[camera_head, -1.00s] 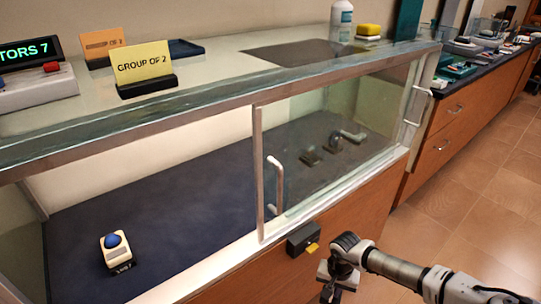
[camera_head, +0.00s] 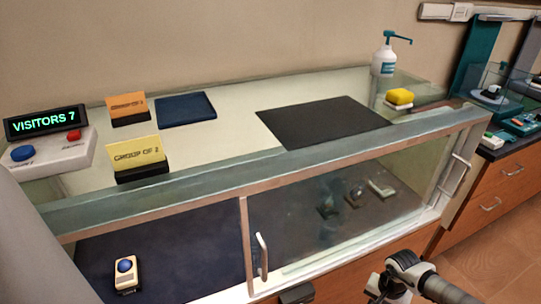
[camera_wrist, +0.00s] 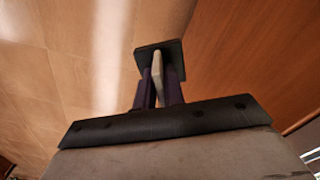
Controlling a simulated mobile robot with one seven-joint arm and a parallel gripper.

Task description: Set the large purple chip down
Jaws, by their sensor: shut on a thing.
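My gripper (camera_wrist: 157,82) shows in the wrist view with its dark purplish fingers close together. It is shut on a piece with a thin pale part (camera_wrist: 157,64) between the fingers and a dark square end (camera_wrist: 173,50) beyond them. I cannot tell whether this piece is the large purple chip; no other purple chip is clear in view. In the head view my wrist is at the bottom edge, in front of the glass case (camera_head: 350,235), and the fingertips are hidden below the frame.
The case front has handles (camera_head: 262,257). The mat is bare.

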